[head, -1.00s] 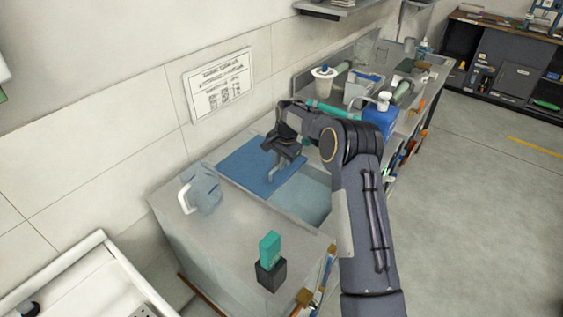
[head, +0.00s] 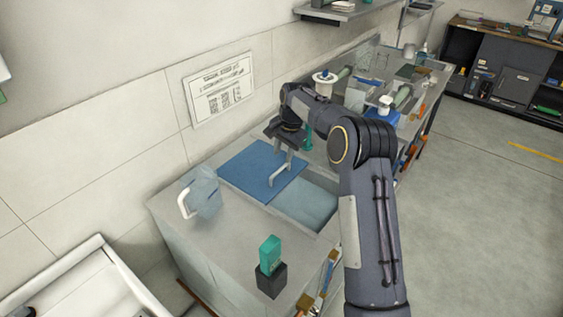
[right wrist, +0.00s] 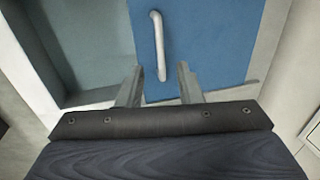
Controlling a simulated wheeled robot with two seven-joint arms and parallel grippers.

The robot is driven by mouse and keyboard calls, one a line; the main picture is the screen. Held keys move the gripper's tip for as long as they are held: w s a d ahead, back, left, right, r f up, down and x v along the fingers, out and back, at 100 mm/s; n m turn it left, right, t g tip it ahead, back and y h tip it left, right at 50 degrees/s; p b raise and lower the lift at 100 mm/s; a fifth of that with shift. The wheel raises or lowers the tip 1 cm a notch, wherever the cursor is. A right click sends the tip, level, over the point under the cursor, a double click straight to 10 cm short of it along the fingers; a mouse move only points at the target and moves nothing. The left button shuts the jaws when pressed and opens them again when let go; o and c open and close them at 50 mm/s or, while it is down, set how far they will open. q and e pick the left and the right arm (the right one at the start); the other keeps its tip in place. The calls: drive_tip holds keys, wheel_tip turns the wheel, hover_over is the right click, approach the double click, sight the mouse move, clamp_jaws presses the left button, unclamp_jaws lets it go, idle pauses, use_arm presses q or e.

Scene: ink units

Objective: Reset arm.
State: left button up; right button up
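My right arm comes in from the lower right of the head view. Its right gripper (head: 279,146) is above a flat blue panel (head: 245,170) in the bench top. A pale bar handle (head: 281,172) stands on the panel's right side. In the right wrist view, the gripper's two fingers (right wrist: 158,88) are spread with nothing between them. The handle (right wrist: 157,42) lies beyond the fingertips, on the blue panel (right wrist: 215,40). My left gripper is not in view.
A grey-blue recess (head: 306,203) lies beside the panel. A clear jug (head: 205,192) with a white handle and a teal block (head: 270,253) in a black holder (head: 271,282) stand on the bench. Bottles and containers crowd the far bench. Open floor (head: 480,220) lies to the right.

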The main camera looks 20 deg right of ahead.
drive_tip(key=shift+r, duration=0.55)
drive_tip(key=s+a+r+n+t+y, duration=0.1)
drive_tip(key=s+a+r+n, duration=0.15)
drive_tip(key=s+r, duration=0.55)
drive_tip(key=s+a+r+n+t+y, duration=0.1)
drive_tip(key=s+r+n, duration=0.25)
drive_tip(key=s, duration=0.85)
drive_tip(key=s+a+f+n, duration=0.1)
drive_tip(key=s+a, duration=0.2)
drive_tip(key=s, duration=0.4)
drive_tip(key=s+a+f+n+t, duration=0.1)
drive_tip(key=s+a+f+n, duration=0.1)
drive_tip(key=s, duration=0.5)
drive_tip(key=s+a+f+n, duration=0.2)
drive_tip(key=s+a, duration=0.1)
drive_tip(key=s, duration=0.4)
drive_tip(key=shift+s+a+f+t+y, duration=0.25)
drive_tip(key=shift+s+a+t+y, duration=0.05)
drive_tip(key=shift+a+y, duration=0.1)
